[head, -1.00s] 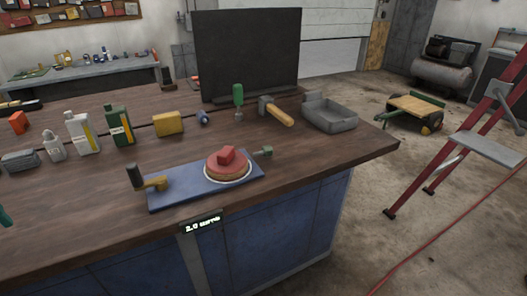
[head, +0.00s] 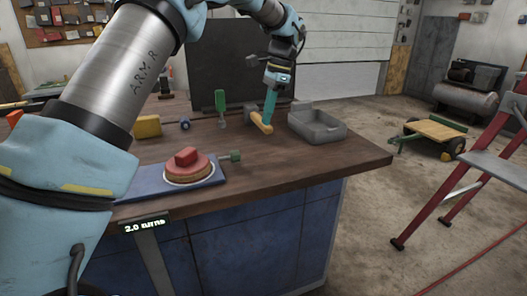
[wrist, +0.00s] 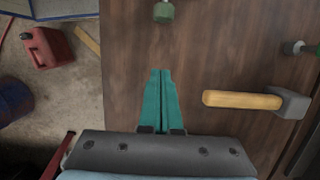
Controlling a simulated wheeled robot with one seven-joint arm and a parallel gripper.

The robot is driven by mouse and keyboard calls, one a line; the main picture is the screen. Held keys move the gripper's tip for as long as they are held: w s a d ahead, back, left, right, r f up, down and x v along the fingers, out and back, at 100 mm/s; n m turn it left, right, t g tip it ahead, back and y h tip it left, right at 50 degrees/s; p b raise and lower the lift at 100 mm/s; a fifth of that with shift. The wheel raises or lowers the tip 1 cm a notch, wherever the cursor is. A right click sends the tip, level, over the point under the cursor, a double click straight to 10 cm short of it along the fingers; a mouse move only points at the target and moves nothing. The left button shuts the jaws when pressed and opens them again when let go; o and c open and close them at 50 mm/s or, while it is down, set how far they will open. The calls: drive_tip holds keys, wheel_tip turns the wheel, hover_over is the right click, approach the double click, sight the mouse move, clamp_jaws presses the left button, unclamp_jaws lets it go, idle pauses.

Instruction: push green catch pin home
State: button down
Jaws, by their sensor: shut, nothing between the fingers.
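The green catch pin (head: 235,156) sticks out from the right end of the blue plate (head: 140,190), on a thin rod beside the round red-topped disc (head: 188,167). Its green head also shows at the top of the wrist view (wrist: 164,12). My gripper (head: 268,120) points down over the right part of the workbench, close to the hammer's handle in the head view and to the right of and behind the pin. In the wrist view its teal fingers (wrist: 161,75) are together and empty, with bare wood between them and the pin. My arm hides the plate's left part.
A hammer with a yellow handle (wrist: 240,100) lies close beside the fingers. A grey tray (head: 317,125) stands at the bench's right, and a green-handled screwdriver (head: 220,105) behind the pin. A display (head: 146,226) on the front edge reads about 2.0 turns. Wood around the pin is clear.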

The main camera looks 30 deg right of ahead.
sight(237, 151)
drive_tip(key=p+x, duration=0.2)
drive_tip(key=x, duration=0.7)
drive_tip(key=a+p, duration=0.1)
drive_tip(key=a, duration=0.2)
drive_tip(key=shift+w+a+f, duration=0.1)
drive_tip(key=shift+w+a, duration=0.1)
drive_tip(key=shift+a+f+p, duration=0.2)
drive_tip(key=shift+a+p, duration=0.15)
drive_tip(key=shift+a, duration=0.05)
drive_tip(key=shift+w, duration=0.1)
drive_tip(key=shift+w+a, duration=0.15)
drive_tip(key=shift+a, duration=1.2)
